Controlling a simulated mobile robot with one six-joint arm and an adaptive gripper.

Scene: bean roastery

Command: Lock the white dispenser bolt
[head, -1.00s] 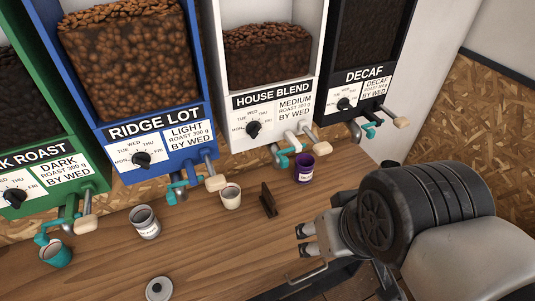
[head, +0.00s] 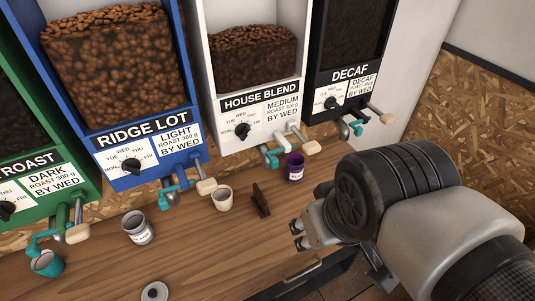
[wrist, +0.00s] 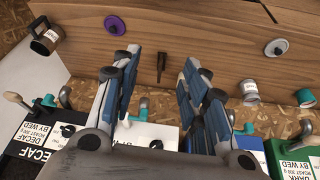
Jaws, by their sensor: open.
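The white dispenser, labelled HOUSE BLEND (head: 258,104), stands between the blue and black ones. Under its front panel are a teal bolt (head: 270,156) and a lever with a pale grip (head: 311,148). I cannot tell whether the bolt is locked. My gripper (head: 297,235) is above the worktop at the right, nearer to me than the dispenser and apart from it. In the wrist view my gripper (wrist: 158,66) is open and empty. There it hides much of the white dispenser's front.
A purple cup (head: 293,168) stands close below the white dispenser's outlet.

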